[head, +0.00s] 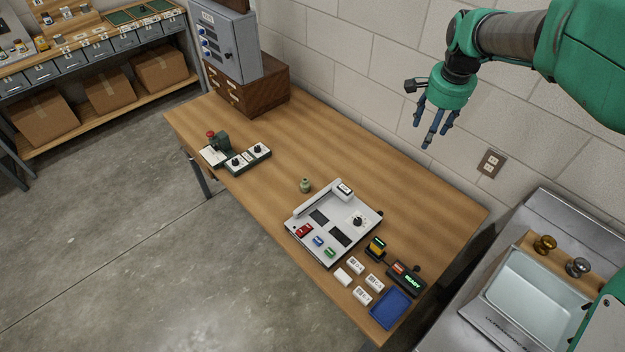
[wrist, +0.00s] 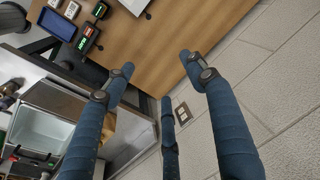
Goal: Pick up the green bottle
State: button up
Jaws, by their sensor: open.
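The green bottle (head: 305,185) is a small, squat, pale green thing standing on the wooden table (head: 330,150), close behind the upper left corner of a white control panel. It is not seen in the wrist view. My gripper (head: 434,132) is high at the upper right in the head view, near the wall and well apart from the bottle. Its blue fingers hang down, spread open and empty. In the wrist view my gripper (wrist: 155,80) shows its fingers apart, with the table's edge and the wall beyond them.
The white panel (head: 352,222) with buttons stands beside the bottle. Small white blocks, a READY display (head: 405,279) and a blue tray (head: 390,308) lie at the front right. Dark green controls (head: 236,155) and a wooden drawer box (head: 245,88) are left. Table behind the bottle is clear.

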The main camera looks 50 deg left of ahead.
jog(key=a+f+p, duration=0.1)
jog(key=a+f, duration=0.4)
jog(key=a, duration=0.4)
jog(key=g+h+p, duration=0.1)
jog(key=g+p, duration=0.1)
jog(key=p, duration=0.2)
send_over(305, 180)
notch_tip(305, 180, down, 22)
jog(key=f, duration=0.1)
jog(key=shift+a+r+m, duration=0.2)
jog(key=shift+r+m, duration=0.05)
jog(key=shift+m, duration=0.05)
jog(key=shift+f, duration=0.1)
jog(key=shift+f, duration=4.15)
jog(key=shift+f, duration=0.1)
jog(key=shift+d+f, duration=0.15)
jog(key=shift+f, duration=2.4)
